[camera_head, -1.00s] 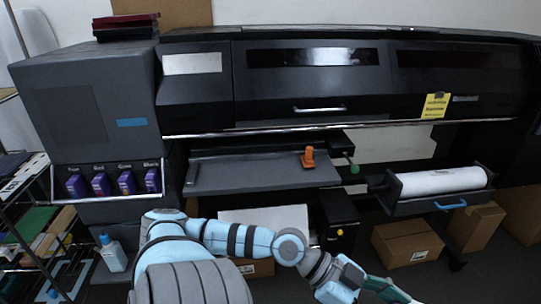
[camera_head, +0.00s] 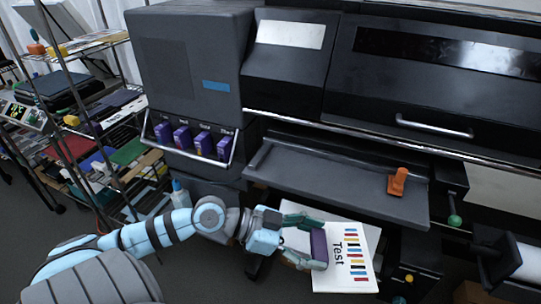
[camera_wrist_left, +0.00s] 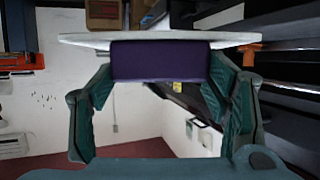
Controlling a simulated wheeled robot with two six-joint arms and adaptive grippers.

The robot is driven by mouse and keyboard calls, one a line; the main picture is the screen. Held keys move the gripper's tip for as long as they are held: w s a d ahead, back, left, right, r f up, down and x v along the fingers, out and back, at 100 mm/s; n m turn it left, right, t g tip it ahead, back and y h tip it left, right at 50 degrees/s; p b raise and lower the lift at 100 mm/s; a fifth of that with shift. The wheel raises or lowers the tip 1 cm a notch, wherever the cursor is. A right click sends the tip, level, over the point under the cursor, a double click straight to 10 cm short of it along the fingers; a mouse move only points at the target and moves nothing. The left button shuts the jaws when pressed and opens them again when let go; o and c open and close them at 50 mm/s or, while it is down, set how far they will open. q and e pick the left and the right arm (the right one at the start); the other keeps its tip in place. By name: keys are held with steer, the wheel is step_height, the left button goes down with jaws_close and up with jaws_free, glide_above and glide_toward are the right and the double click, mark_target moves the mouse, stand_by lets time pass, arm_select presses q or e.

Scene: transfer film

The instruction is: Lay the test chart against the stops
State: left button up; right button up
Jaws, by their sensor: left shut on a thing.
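The test chart (camera_head: 352,285) is a white board with coloured bars and the word "Test". It has a purple grip block (camera_head: 319,246) at its left side. My left gripper (camera_head: 306,241) is shut on this block and holds the chart tilted, in front of and below the printer's grey shelf (camera_head: 325,185). In the left wrist view the purple block (camera_wrist_left: 160,61) sits between both fingers, with the white board (camera_wrist_left: 82,40) seen nearly edge-on beyond it. A raised strip (camera_head: 259,157) runs along the shelf's left end; I cannot tell whether it is a stop. My right gripper is out of view.
An orange clamp-like piece (camera_head: 398,181) stands on the shelf's right part. A metal bar (camera_head: 360,132) runs above the shelf. Ink cartridges (camera_head: 203,143) are at left, above a bottle (camera_head: 180,195). A green knob (camera_head: 454,221) and a paper roll (camera_head: 525,264) are at right. The shelf's middle is clear.

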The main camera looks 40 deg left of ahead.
arm_select(q)
steer(key=w+a+r+n+t+y+p, duration=0.2)
steer(key=w+a+r+n+y+p, duration=0.1)
steer(key=w+a+n+y, duration=0.55)
steer(key=w+a+r+n+t+y+p, duration=0.25)
steer(key=w+a+n+y, duration=0.3)
steer(key=w+a, duration=0.65)
steer(key=shift+g+y, duration=0.25)
steer(key=shift+y, duration=0.25)
steer(key=f, duration=0.3)
steer(key=s+a+f+b, duration=0.1)
steer(key=f, duration=0.2)
steer(key=s+a+f+b, duration=0.1)
steer(key=f, duration=0.2)
steer(key=shift+r, duration=0.15)
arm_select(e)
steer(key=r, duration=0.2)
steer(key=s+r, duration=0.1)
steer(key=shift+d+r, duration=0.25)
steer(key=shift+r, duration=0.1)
arm_select(q)
steer(key=o, duration=1)
steer(key=shift+c, duration=0.2)
steer(key=shift+o, duration=1.1)
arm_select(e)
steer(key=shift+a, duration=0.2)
